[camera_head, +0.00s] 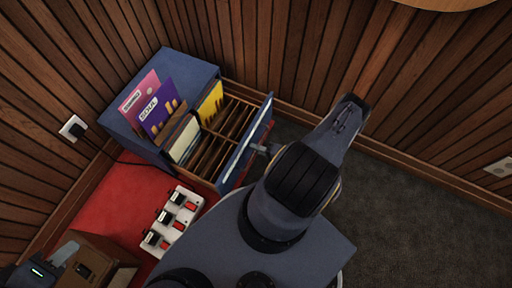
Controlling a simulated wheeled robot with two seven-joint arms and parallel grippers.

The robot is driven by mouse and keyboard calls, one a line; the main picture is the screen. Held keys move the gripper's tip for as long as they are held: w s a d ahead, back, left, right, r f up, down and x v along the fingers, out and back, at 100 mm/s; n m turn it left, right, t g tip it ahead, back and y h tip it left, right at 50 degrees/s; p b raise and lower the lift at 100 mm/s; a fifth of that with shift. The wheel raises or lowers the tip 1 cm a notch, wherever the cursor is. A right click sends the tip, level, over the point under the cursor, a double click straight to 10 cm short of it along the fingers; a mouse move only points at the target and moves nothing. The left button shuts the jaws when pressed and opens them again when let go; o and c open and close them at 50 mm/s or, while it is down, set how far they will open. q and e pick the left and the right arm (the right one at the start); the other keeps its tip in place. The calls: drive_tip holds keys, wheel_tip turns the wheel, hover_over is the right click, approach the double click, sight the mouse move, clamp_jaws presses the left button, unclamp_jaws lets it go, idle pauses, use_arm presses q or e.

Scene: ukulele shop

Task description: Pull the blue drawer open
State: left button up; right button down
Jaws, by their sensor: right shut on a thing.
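The blue drawer (246,143) stands pulled out to the right from its blue cabinet (187,69). Its wooden dividers and several sleeves show inside. My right gripper (262,148) is at the outer face of the drawer front, shut on the drawer's handle. My own arm hides most of this gripper, and the handle itself is hard to make out. My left gripper (62,254) is partly in view at the lower left corner, far from the drawer; its jaw opening cannot be made out.
A purple sleeve (158,107) and a pink one stand upright at the drawer's left. A white power strip (173,222) with red switches lies on the red surface (110,205). A brown box (97,262) is at the lower left. Grey carpet (400,215) is clear at the right.

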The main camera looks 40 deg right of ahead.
drive_tip(key=c, duration=1.6)
unclamp_jaws()
drive_tip(key=shift+c, duration=0.2)
drive_tip(key=p+v, duration=0.1)
drive_tip(key=v, duration=0.7)
drive_tip(key=shift+p, duration=0.4)
drive_tip(key=shift+w, duration=0.15)
